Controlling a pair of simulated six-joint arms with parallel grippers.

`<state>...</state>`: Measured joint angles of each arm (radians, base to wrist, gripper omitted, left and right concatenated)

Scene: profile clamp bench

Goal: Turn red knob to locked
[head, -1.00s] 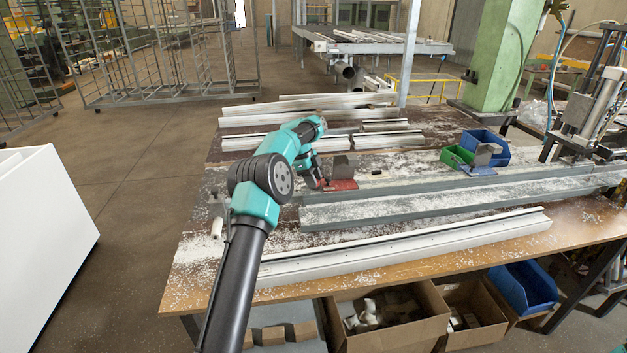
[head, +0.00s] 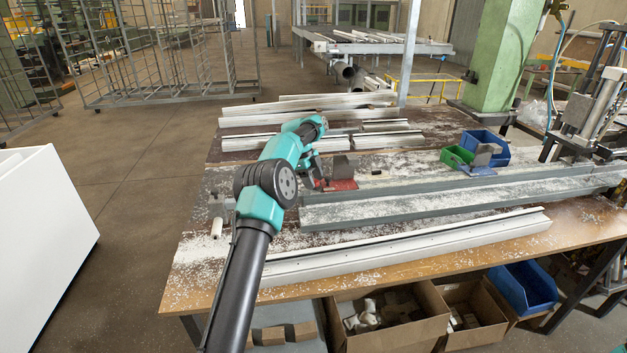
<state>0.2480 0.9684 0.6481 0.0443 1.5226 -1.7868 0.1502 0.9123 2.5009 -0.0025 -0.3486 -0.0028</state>
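A red clamp base (head: 342,185) with a grey block (head: 341,167) on it sits on the bench at the back end of the grey rails. My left arm reaches over the bench from the bottom of the head view. My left gripper (head: 316,180) is at the left side of the red base, very close to it. Its fingers are small and partly hidden by my own arm, so I cannot tell whether they are open or touching anything. I cannot make out a separate red knob or its position.
A second clamp with a blue base (head: 478,170) stands farther right, by a green bin (head: 456,157) and a blue bin (head: 487,146). A long white profile (head: 400,246) lies along the front. Several profiles lie at the back. Cardboard boxes (head: 392,322) stand below.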

